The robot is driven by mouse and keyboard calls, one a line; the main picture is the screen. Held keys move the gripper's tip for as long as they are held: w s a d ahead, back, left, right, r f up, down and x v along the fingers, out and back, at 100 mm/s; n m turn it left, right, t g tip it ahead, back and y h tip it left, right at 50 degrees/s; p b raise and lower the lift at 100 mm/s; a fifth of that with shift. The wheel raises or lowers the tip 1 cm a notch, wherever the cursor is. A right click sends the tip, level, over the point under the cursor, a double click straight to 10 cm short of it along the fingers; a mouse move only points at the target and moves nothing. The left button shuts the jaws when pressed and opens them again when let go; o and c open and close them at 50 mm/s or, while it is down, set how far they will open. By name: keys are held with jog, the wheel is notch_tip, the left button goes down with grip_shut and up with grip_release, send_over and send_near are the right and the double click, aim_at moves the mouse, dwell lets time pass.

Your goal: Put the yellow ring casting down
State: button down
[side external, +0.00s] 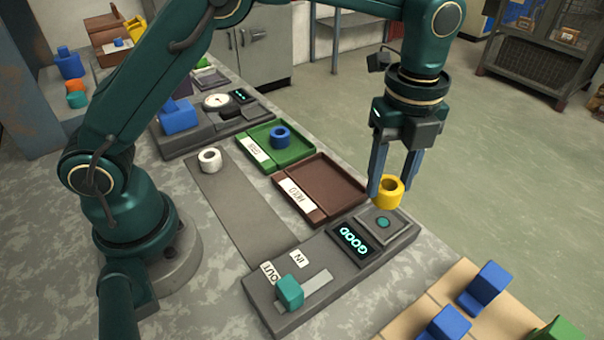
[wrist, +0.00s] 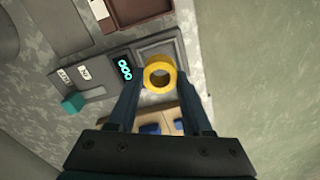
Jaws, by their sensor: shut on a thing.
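The yellow ring casting (side external: 388,192) is held between the fingers of my gripper (side external: 396,188). It hangs just above the dark device (side external: 405,232), over or near the square pad with a teal disc (side external: 382,223). The device display (side external: 352,241) reads GOOD. In the wrist view the yellow ring (wrist: 160,73) sits between the fingertips of my gripper (wrist: 162,82), with its open hole facing the camera. The pad (wrist: 165,47) is partly hidden behind the ring there.
An empty brown HOLD tray (side external: 335,185) is beside the device. A green tray (side external: 262,148) holds a blue ring (side external: 280,137). A white ring (side external: 210,160) stands on a grey strip. A teal slider block (side external: 290,292) is on the device. Blue blocks (side external: 485,288) lie at lower right.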

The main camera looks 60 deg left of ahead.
aim_at(383, 222)
jog(key=shift+d+f, duration=0.2)
jog(key=shift+d, duration=0.1)
jog(key=shift+d+f, duration=0.1)
jog(key=shift+f, duration=1.9)
jog(key=shift+f, duration=0.15)
jog(key=shift+c, duration=1.6)
grip_release()
